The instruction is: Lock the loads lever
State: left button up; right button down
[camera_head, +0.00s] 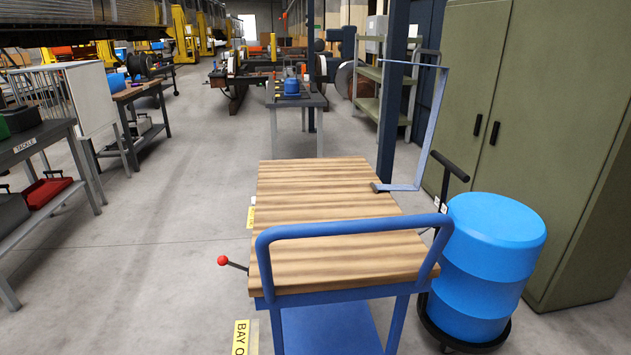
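A lever with a red ball knob (222,260) sticks out from the left side of a blue cart with a wooden top (325,205). Its short dark rod runs from the cart's near left edge outward to the left, tilted slightly up toward the knob. Its mount is hidden at the cart's edge, and I cannot tell whether it is locked. I cannot tell whether this is the loads lever. Neither my left nor my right gripper shows in the head view.
The cart's blue handle (350,229) rises at its near end. A blue drum (490,255) on a dark dolly stands right of it, before a green cabinet (530,120). A thin blue frame (432,130) rises at the cart's right.

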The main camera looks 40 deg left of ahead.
aim_at(222, 260)
jog(key=u, duration=1.85)
